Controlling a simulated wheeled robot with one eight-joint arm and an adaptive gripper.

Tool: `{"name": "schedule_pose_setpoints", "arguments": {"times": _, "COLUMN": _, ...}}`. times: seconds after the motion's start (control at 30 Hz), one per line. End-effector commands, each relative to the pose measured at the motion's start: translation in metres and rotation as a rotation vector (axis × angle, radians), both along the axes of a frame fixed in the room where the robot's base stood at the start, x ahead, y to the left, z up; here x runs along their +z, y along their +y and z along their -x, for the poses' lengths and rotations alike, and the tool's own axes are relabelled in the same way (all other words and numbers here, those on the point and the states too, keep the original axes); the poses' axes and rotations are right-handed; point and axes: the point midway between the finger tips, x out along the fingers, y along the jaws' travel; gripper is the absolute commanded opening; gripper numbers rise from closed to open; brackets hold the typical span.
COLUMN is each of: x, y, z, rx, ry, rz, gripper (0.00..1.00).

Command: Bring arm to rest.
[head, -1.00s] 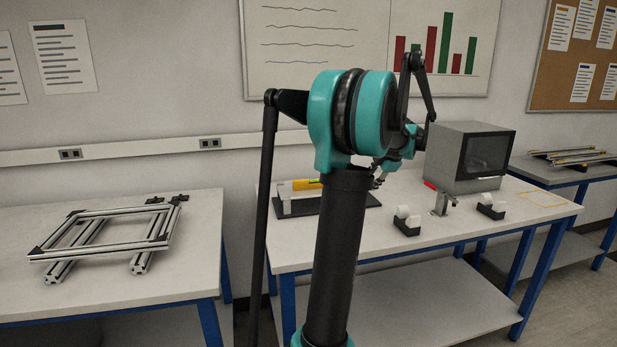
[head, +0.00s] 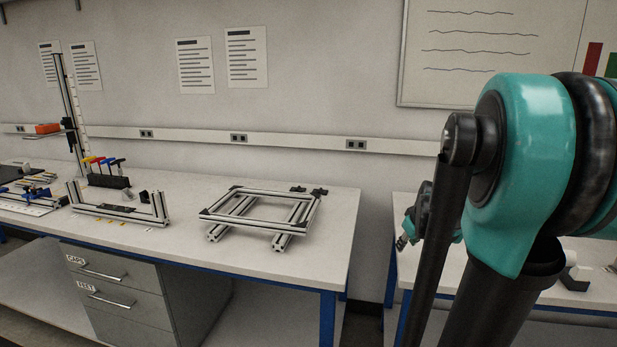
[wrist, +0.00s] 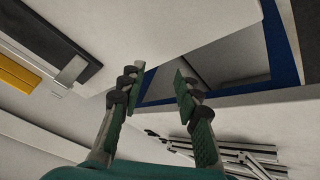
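My arm stands large at the right of the head view, its teal and black joint (head: 525,150) in front of the wall and the right-hand table. My gripper (wrist: 160,78) shows in the wrist view with its two dark, green-sided fingers apart and nothing between them. In the head view its end (head: 405,240) shows small, partly hidden behind a black arm link, at the left end of the right-hand table.
A white workbench (head: 335,225) carries an aluminium frame (head: 205,228), with a drawer cabinet (head: 120,295) beneath. A gap separates it from the right-hand table (head: 405,210). In the wrist view, a yellow part (wrist: 18,82) and dark plate (wrist: 55,42) lie upper left.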

Motion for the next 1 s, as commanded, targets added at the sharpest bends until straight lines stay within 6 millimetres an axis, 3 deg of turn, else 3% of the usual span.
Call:
{"name": "schedule_pose_setpoints", "arguments": {"times": 0.03, "x": -0.008, "y": 0.024, "z": 0.010, "rx": -0.035, "ry": -0.005, "rz": -0.029, "gripper": 0.33}}
{"name": "schedule_pose_setpoints", "arguments": {"times": 0.1, "x": -0.016, "y": 0.045, "z": 0.022, "rx": -0.097, "ry": -0.014, "rz": -0.070, "gripper": 0.33}}
{"name": "schedule_pose_setpoints", "arguments": {"times": 0.47, "x": -0.047, "y": 0.112, "z": 0.074, "rx": -0.317, "ry": -0.057, "rz": -0.240, "gripper": 0.33}}
{"name": "schedule_pose_setpoints", "arguments": {"times": 0.8, "x": -0.104, "y": 0.111, "z": 0.168, "rx": -0.359, "ry": 0.124, "rz": -0.220, "gripper": 0.33}}
{"name": "schedule_pose_setpoints", "arguments": {"times": 1.0, "x": -0.120, "y": 0.111, "z": 0.199, "rx": -0.365, "ry": 0.186, "rz": -0.210, "gripper": 0.33}}
